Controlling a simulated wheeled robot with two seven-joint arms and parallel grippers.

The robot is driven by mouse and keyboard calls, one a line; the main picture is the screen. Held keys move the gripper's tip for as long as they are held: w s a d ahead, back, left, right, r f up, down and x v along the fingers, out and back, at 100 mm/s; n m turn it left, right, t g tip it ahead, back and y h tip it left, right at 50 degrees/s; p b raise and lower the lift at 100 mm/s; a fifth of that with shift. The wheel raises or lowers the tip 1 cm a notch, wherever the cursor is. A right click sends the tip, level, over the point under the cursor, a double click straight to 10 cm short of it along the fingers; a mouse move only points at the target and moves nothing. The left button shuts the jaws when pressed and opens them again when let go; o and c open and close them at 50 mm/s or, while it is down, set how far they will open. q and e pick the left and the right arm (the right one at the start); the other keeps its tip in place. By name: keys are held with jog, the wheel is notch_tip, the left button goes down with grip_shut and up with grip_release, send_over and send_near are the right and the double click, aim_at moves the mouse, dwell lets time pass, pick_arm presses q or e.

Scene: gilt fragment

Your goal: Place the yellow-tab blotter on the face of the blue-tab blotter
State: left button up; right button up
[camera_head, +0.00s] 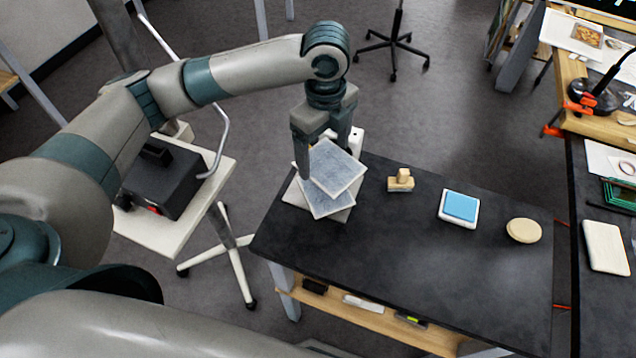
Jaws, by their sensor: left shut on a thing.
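My left gripper (322,152) points down over the left end of the dark table and is shut on a square grey-blue blotter (340,170), which looks tilted. A second grey-blue blotter (328,207) lies below it on a pale square board (295,195). The held blotter overlaps the lower one in the view, and I cannot tell whether they touch. No yellow or blue tab shows on either, so I cannot tell their tab colours. My right gripper is not in view.
On the dark table (420,260) stand a wooden block with a knob (400,181), a blue-topped white pad (459,207) and a round beige disc (523,231). A white object (357,139) sits behind the gripper. The table's front middle is clear.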

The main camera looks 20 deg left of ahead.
aim_at(324, 162)
pick_arm(q)
jog(key=shift+d, duration=0.1)
notch_tip(324, 162, down, 5)
jog(key=shift+s+f+p, duration=0.1)
jog(key=shift+f+p, duration=0.05)
jog(key=shift+p, duration=0.65)
jog(key=shift+f, duration=0.45)
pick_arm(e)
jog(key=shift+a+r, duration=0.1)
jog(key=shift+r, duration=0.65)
pick_arm(q)
jog(key=shift+f, duration=0.5)
notch_tip(324, 162, down, 2)
jog(key=shift+p, duration=0.55)
jog(key=shift+f, duration=0.4)
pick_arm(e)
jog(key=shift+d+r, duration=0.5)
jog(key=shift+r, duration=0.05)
